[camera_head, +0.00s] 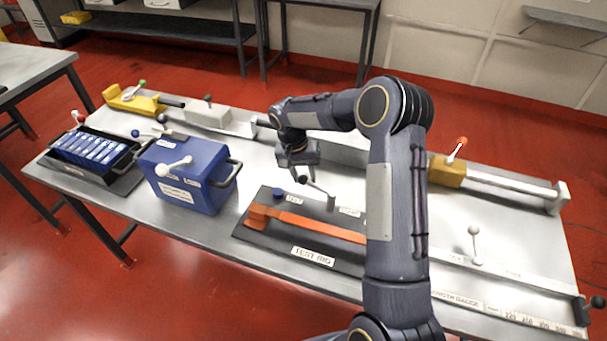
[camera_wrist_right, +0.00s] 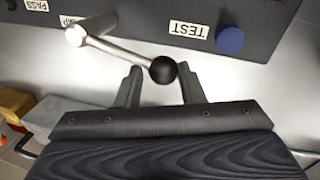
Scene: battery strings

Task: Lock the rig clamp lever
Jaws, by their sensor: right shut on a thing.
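The rig clamp lever (camera_head: 318,189) is a silver arm with a black ball knob. It stands on the dark test rig plate (camera_head: 262,240), angled up and left from its silver pivot in the head view. My right gripper (camera_head: 302,172) reaches down to the knob end. In the wrist view the knob (camera_wrist_right: 163,71) sits between the two fingertips (camera_wrist_right: 160,78), and the lever runs left to its pivot (camera_wrist_right: 77,35). The right gripper is shut on the lever at its knob. My left gripper is in neither view.
An orange bar (camera_head: 310,226) lies on the plate, near a blue button (camera_head: 278,193). My right arm hides part of the plate. A blue case (camera_head: 185,178) and a black tray of blue cells (camera_head: 121,170) stand left. A rail gauge (camera_head: 480,267) lies right.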

